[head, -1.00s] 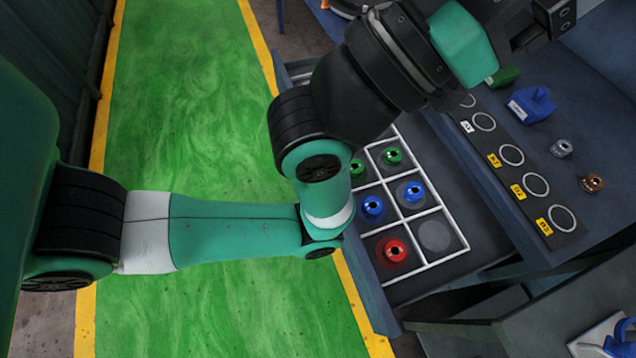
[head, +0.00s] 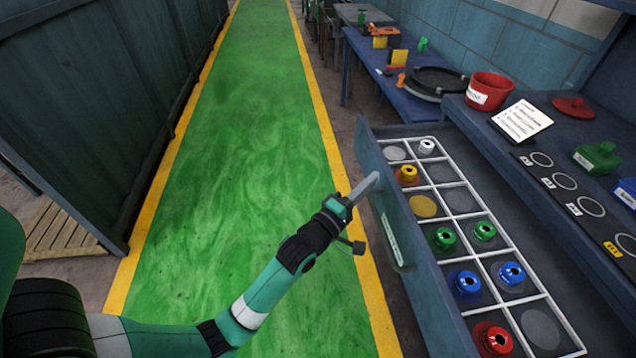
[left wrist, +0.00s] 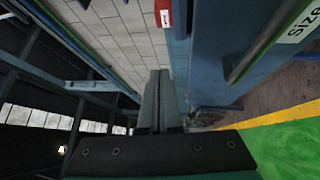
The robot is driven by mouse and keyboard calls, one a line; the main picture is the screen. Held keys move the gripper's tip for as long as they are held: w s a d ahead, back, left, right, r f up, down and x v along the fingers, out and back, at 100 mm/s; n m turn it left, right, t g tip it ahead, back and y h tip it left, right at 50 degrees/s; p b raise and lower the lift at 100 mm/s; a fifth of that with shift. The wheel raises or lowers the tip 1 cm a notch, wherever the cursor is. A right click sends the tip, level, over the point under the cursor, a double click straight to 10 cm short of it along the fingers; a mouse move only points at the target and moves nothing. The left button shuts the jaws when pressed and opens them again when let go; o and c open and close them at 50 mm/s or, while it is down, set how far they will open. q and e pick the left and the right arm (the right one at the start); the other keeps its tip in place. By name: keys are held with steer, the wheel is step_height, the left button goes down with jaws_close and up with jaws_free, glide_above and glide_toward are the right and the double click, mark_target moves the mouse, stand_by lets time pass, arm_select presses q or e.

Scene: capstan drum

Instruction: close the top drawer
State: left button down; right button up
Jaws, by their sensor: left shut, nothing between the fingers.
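The top drawer (head: 408,262) stands pulled out from the blue bench, its front panel facing the green walkway. Inside, a white grid holds coloured pieces: one white, one yellow, green (head: 443,238), blue and red ones. A pale strip shows on the front panel. My left gripper (head: 368,186) is shut and empty, its tips at the outer side of the drawer front near the far end; I cannot tell whether they touch. In the left wrist view the shut fingers (left wrist: 160,90) point past a blue panel with a dark handle bar (left wrist: 262,40) and a "Size" label. My right gripper is out of view.
The bench top (head: 500,150) beside the drawer carries a red pot (head: 489,91), a white card (head: 522,120), a red lid, a green block and a strip with ring marks. The green walkway (head: 240,200) left of the drawer is clear.

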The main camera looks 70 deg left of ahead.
arm_select(q)
steer(key=s+a+f+n+g+y+b, duration=0.1)
steer(key=s+a+f+g, duration=0.15)
steer(key=f, duration=0.25)
steer(key=s+a+f+n+g+y, duration=0.1)
steer(key=s+a+f, duration=0.25)
steer(key=f, duration=0.25)
steer(key=b, duration=0.5)
glide_toward(372, 170)
steer(key=a, duration=0.3)
steer(key=w+b, duration=0.1)
steer(key=w, duration=0.3)
steer(key=shift+a+t+b, duration=0.1)
steer(key=shift+t+b, duration=0.15)
steer(key=shift+b, duration=0.15)
steer(key=shift+w, duration=0.3)
steer(key=shift+w+r, duration=0.1)
